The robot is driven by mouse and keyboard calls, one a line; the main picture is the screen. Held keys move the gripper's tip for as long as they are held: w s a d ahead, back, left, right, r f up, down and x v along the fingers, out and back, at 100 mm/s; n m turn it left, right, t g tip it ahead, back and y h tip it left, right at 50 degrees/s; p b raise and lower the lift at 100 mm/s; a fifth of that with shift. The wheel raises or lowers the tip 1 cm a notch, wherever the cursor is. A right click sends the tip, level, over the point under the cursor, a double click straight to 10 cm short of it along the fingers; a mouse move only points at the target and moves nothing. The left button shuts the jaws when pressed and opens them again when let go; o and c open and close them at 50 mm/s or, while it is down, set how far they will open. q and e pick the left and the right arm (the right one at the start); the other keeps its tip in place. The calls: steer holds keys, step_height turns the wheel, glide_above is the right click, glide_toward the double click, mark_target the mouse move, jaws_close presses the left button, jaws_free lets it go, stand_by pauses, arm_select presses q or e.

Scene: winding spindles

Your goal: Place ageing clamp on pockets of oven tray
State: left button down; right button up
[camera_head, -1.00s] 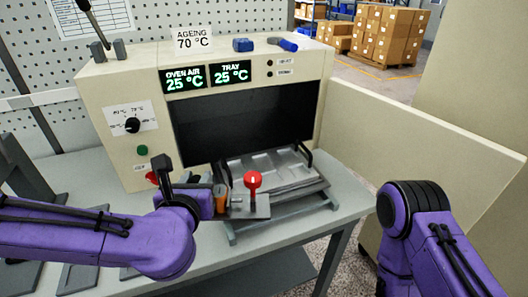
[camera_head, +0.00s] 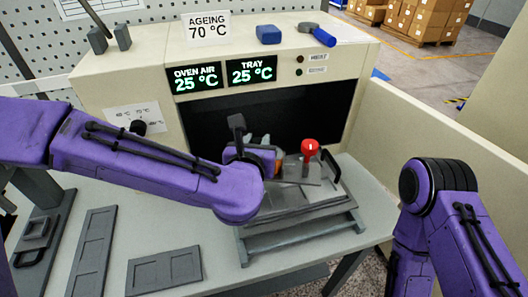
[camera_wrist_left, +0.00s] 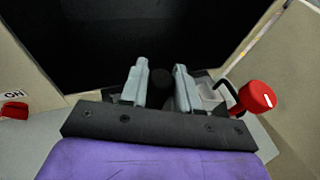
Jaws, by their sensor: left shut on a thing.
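The ageing clamp is a grey plate with a red knob (camera_head: 309,148) and an orange part beside my left gripper (camera_head: 272,163). My left gripper is shut on the clamp, which is over the oven tray. The red knob also shows right of the fingers in the left wrist view (camera_wrist_left: 257,97). The grey oven tray (camera_head: 335,198) sits pulled out before the dark oven mouth. My left arm and the clamp hide much of its pockets. I cannot tell whether the clamp touches the tray. Of my right arm only purple links show; its gripper is out of view.
The oven (camera_head: 225,55) stands behind the tray, its open door (camera_head: 420,150) on the right. A black tray handle (camera_head: 331,165) rises beside the clamp. Grey pocketed plates (camera_head: 163,272) lie on the table at the left front. A blue block (camera_head: 268,34) sits on the oven.

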arm_select(q)
steer(key=w+f, duration=0.2)
steer(key=f, duration=0.1)
steer(key=shift+w+d+p, duration=0.25)
steer(key=shift+d+p, duration=0.1)
steer(key=shift+w+d+f, duration=0.2)
steer(key=shift+w+f, duration=0.15)
steer(key=shift+f, duration=0.35)
steer(key=f+p, duration=0.2)
steer(key=f, duration=0.1)
steer(key=shift+w+f, duration=0.25)
steer(key=shift+w, duration=0.1)
steer(key=shift+f, duration=0.15)
steer(key=c, duration=0.8)
jaws_free()
steer(key=shift+s, duration=0.1)
steer(key=b+v, duration=0.3)
steer(key=v, duration=0.9)
steer(key=shift+a, duration=0.15)
